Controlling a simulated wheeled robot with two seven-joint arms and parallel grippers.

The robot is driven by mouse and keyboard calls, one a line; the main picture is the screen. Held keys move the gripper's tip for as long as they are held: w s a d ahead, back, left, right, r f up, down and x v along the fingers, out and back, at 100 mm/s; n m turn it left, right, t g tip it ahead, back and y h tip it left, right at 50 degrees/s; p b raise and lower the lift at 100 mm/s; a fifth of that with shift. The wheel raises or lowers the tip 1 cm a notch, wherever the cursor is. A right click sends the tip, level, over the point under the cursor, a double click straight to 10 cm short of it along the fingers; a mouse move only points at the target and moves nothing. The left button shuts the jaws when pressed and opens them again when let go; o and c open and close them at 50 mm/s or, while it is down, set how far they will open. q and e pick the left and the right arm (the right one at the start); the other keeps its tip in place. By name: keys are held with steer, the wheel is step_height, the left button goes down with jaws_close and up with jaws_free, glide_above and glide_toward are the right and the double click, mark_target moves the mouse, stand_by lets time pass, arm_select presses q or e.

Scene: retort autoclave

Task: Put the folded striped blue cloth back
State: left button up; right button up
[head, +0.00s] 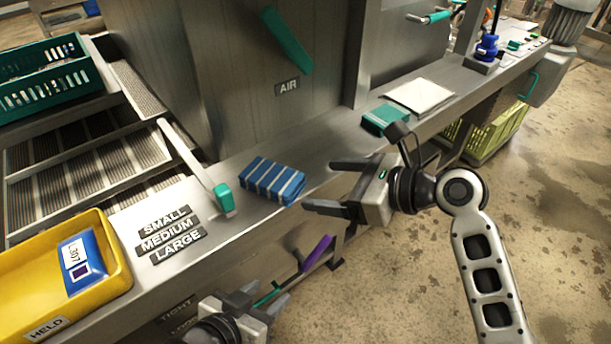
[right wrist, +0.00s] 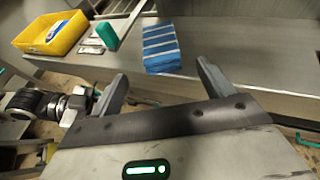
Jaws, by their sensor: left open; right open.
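The folded striped blue cloth (head: 272,181) lies on the steel ledge, right of a green-tipped lever. It also shows in the right wrist view (right wrist: 161,49), ahead of the fingers and apart from them. My right gripper (head: 325,186) is open and empty, just right of the cloth, with its fingers pointing toward it. It also shows in the right wrist view (right wrist: 162,82). My left gripper (head: 264,298) is open and empty, low in front of the ledge at the bottom of the head view.
A yellow HELD bin (head: 110,284) with a blue-and-white L307 item (head: 82,262) stands left. The green-tipped lever (head: 223,197) is close to the cloth. A teal block (head: 385,119) and pale sheets (head: 420,96) lie farther right. Bare ledge lies between cloth and block.

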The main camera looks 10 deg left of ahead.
steer(key=s+d+f+n+t+h, duration=0.3)
steer(key=d+f+n, duration=0.2)
steer(key=d+f, duration=0.1)
steer(key=s+d+f+n+t+h, duration=0.2)
steer(key=s+d+f+n+t, duration=0.1)
steer(key=d+f+n, duration=0.25)
steer(key=s+d+f+n+t+h, duration=0.1)
steer(key=s+d+f+n+h, duration=0.3)
steer(key=s+d+n, duration=0.3)
steer(key=s+n, duration=0.1)
steer(key=n, duration=0.4)
steer(key=shift+s+f+t, duration=0.15)
steer(key=shift+f+t, duration=0.1)
steer(key=shift+t, duration=0.05)
steer(key=shift+n, duration=0.25)
steer(key=shift+d+r+p, duration=0.15)
steer(key=shift+p, duration=0.55)
